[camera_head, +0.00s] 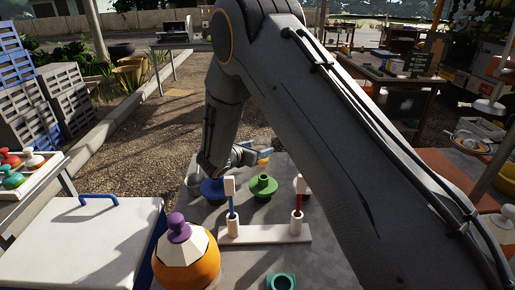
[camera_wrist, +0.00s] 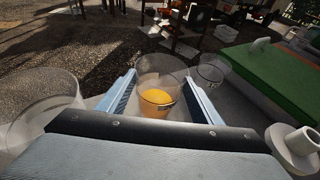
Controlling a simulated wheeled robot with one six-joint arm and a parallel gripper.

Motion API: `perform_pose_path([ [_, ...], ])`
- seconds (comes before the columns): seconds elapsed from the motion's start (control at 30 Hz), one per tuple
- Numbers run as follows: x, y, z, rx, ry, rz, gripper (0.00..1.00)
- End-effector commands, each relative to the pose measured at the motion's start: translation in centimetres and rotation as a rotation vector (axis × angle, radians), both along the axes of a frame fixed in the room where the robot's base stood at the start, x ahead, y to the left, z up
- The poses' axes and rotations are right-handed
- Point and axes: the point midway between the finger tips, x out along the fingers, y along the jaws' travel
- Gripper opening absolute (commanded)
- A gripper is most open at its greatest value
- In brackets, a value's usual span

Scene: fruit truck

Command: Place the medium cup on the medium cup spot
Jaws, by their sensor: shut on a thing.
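A clear cup with orange contents (camera_wrist: 157,101) is between the two blue fingers of my gripper (camera_wrist: 160,97) in the wrist view, and the gripper is shut on it. It looks upright; I take it as the medium cup. In the head view my gripper (camera_head: 254,156) is at the table's far edge, with a bit of orange at its tip. A larger clear cup (camera_wrist: 40,100) stands left of the gripper in the wrist view, and a smaller clear cup (camera_wrist: 212,72) stands right of it. I cannot make out a marked cup spot or the held cup's height.
On the grey table (camera_head: 320,255) are a blue piece (camera_head: 212,192), a green piece (camera_head: 262,188), a white stand (camera_head: 265,234) with blue and red levers, and an orange pot (camera_head: 190,262) with a purple knob. A green-topped board (camera_wrist: 275,75) lies right in the wrist view.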

Motion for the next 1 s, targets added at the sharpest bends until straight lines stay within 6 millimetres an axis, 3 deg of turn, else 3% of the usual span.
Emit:
perform_pose_path([
  [0.43,0.05,0.0,-0.61,0.0,-0.001,0.0,0.36],
  [0.47,0.02,0.01,-0.55,0.001,-0.001,0.0,0.64],
  [0.53,0.02,0.01,-0.5,0.001,-0.001,0.0,0.76],
  [1.0,-0.55,0.51,0.07,0.001,-0.001,0.002,0.78],
])
